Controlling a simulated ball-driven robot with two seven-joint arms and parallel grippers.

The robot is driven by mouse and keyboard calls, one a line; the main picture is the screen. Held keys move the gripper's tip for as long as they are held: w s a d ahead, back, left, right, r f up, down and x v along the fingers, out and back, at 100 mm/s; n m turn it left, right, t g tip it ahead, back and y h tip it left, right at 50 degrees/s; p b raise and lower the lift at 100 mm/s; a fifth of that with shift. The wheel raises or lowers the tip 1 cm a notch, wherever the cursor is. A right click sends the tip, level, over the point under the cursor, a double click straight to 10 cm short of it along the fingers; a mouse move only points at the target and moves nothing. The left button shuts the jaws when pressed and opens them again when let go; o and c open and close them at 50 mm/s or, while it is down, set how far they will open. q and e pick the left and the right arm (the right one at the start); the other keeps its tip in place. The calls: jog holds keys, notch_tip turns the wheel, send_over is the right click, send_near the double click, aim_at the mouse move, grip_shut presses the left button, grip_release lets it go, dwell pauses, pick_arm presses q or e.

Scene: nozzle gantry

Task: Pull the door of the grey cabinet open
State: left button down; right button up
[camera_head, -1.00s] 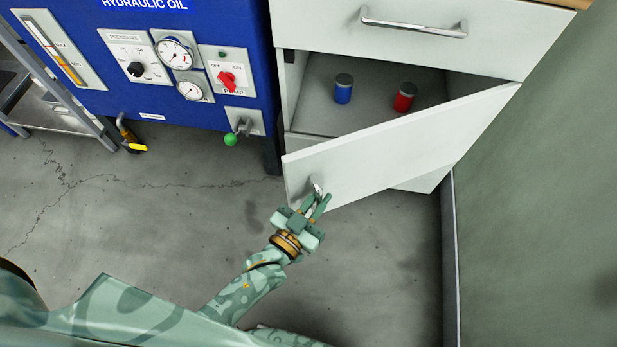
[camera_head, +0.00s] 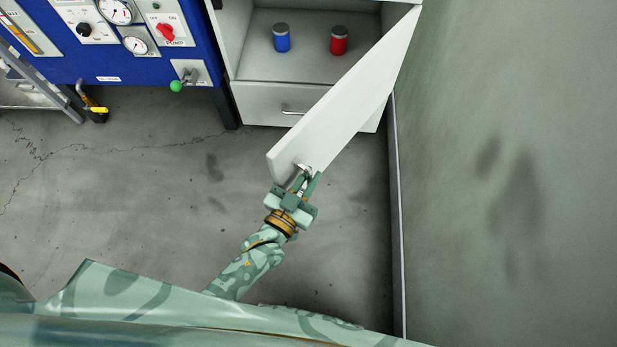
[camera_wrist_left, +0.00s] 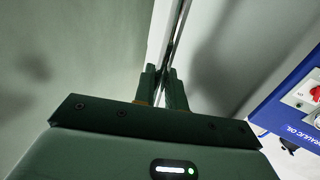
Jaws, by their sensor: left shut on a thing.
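The grey cabinet (camera_head: 243,75) stands at the top of the head view with its door (camera_head: 345,105) swung well open toward me, hinged on the right. My left gripper (camera_head: 304,180) is shut on the door handle (camera_head: 303,168) near the door's free edge. In the left wrist view the fingers (camera_wrist_left: 163,86) close on the handle bar (camera_wrist_left: 178,38). The exact contact is partly hidden by the fingers. My right gripper is in neither view.
Inside the cabinet stand a blue can (camera_head: 282,38) and a red can (camera_head: 339,41). A drawer front (camera_head: 268,106) lies below them. A blue hydraulic unit (camera_head: 120,68) is at the left, a green wall (camera_head: 480,200) at the right. The floor (camera_head: 130,200) at the left is clear.

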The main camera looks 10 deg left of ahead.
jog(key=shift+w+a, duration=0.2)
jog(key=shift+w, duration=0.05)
pick_arm(q)
jog(key=c, duration=1.8)
grip_release()
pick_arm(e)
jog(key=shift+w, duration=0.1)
